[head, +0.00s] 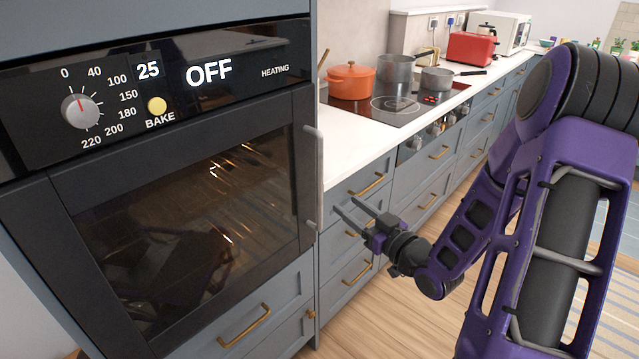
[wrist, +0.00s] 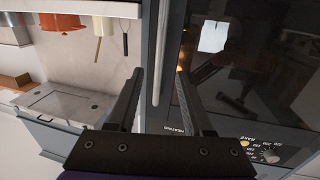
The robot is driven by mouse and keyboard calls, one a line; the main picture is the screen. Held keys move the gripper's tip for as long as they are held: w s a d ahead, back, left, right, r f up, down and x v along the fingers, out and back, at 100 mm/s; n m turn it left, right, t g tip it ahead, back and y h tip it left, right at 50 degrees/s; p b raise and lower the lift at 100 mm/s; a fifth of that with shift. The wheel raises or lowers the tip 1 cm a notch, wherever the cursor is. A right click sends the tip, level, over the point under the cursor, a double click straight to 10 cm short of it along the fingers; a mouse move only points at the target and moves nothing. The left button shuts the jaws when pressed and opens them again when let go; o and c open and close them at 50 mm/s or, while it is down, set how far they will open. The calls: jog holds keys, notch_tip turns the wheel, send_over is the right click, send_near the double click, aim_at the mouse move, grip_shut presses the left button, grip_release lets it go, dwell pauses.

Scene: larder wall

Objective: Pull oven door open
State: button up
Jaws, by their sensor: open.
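The oven door (head: 190,215) is dark glass in a black frame and looks shut. Its handle (head: 313,180) is an upright grey bar along the door's right edge. My gripper (head: 344,204) is open and empty, to the right of the handle's lower half in the head view, with a small gap showing between them. In the wrist view the handle (wrist: 157,60) runs between the two fingers of my gripper (wrist: 160,75), with the door (wrist: 235,75) on the right. I cannot tell how far the fingertips are from the bar in depth.
The control panel (head: 160,90) above the door reads OFF, with a knob (head: 80,108) and a yellow button (head: 157,106). To the right, drawers (head: 365,190) stand under a white counter with a hob, an orange pot (head: 351,82) and a red toaster (head: 470,49). Wooden floor lies below.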

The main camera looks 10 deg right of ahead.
aim_at(322, 185)
jog(key=x, duration=1.2)
jog(key=shift+c, duration=0.2)
grip_shut()
dwell(0.9)
